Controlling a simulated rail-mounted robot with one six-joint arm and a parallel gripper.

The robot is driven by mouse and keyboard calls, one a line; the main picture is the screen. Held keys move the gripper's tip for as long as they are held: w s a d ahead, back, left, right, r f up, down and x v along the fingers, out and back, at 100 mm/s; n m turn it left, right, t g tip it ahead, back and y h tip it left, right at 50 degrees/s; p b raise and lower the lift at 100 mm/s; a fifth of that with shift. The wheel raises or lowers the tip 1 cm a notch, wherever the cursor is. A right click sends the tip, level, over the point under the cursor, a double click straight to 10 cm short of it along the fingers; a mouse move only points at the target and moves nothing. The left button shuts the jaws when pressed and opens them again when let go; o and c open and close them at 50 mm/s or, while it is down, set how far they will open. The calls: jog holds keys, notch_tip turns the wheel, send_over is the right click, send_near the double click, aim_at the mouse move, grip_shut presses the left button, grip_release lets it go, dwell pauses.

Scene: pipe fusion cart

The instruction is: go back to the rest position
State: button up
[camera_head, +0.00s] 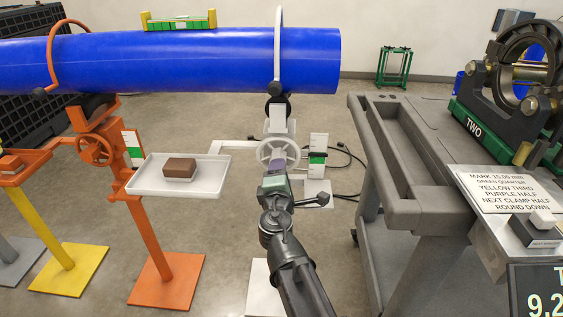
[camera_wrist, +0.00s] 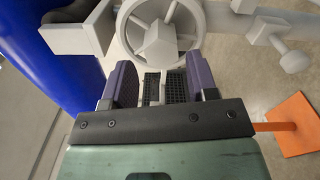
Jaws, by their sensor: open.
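My gripper (camera_head: 277,168) is at the white handwheel (camera_head: 264,146) of the white pipe stand, below the right end of the blue pipe (camera_head: 180,62). In the wrist view my gripper (camera_wrist: 163,84) has its two purple-lined fingers apart, with a gap between them. The wheel's hub and spokes (camera_wrist: 158,44) show just beyond the fingertips. I see nothing held between the fingers. Whether a finger touches the wheel rim I cannot tell.
A white tray (camera_head: 209,184) with a brown block (camera_head: 180,168) sits left of my arm, by the orange stand (camera_head: 150,230). A grey cart (camera_head: 409,207) with a clamp machine (camera_head: 500,127) and a sign (camera_head: 512,188) stands right. Cables (camera_head: 350,162) lie on the floor between.

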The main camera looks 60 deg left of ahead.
jog(key=v, duration=0.3)
